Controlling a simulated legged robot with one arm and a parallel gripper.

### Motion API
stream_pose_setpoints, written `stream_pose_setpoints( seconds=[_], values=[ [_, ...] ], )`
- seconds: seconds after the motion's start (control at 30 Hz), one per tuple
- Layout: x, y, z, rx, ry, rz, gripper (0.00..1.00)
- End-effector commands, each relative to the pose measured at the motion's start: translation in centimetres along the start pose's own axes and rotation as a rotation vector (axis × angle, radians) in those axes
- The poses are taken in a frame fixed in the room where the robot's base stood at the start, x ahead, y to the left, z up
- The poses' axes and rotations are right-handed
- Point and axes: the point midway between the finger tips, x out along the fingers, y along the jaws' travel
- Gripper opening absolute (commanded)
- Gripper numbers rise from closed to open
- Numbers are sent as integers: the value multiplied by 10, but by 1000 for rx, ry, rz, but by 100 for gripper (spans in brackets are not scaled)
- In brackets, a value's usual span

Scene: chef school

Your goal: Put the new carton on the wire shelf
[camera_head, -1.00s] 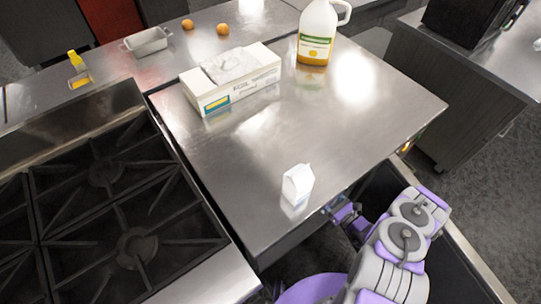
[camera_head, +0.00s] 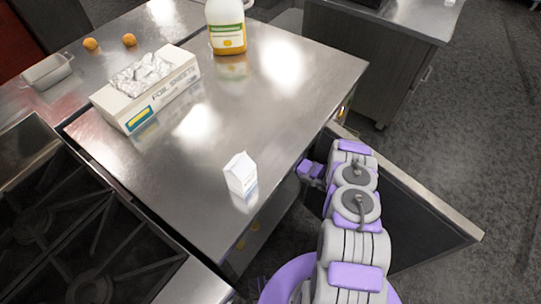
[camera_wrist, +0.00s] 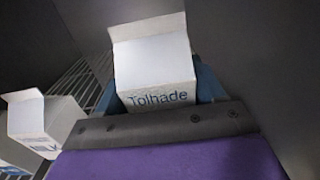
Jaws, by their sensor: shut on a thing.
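In the wrist view, my gripper (camera_wrist: 157,88) is shut on a white carton (camera_wrist: 156,62) with a gabled top and the printed word "Tolhade". A blue finger shows on each side of it. The wire shelf (camera_wrist: 88,82) shows behind and to the left of the held carton; I cannot tell whether they touch. A second white carton (camera_wrist: 42,118) stands to the left of my gripper. In the head view, another small white carton (camera_head: 240,174) stands upright on the steel counter. My arm reaches beneath the counter there, hiding the gripper and the held carton.
An open door (camera_head: 420,208) stands right of my arm, and the counter (camera_head: 290,95) overhangs the opening. Dark walls close in around the gripper. A foil box (camera_head: 150,95) and a jug (camera_head: 226,22) stand on the counter. A stove (camera_head: 75,225) is at left.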

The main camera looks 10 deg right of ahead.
Motion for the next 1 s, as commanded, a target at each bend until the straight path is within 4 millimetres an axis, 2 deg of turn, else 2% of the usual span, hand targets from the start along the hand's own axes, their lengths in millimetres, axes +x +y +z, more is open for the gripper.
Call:
stream_pose_setpoints(
  seconds=[0.17, 0.4, 0.6, 0.63, 0.9, 1.0],
  values=[
    [11, -5, 0, -6, -1, 2, 20],
    [10, -4, -36, 1, 2, 1, 20],
    [9, -6, -36, 0, 1, 1, 20],
    [9, -6, -36, 0, 1, 1, 69],
    [10, -5, -36, -1, 1, 1, 94],
    [10, -5, -36, -2, 2, 1, 94]
  ],
)
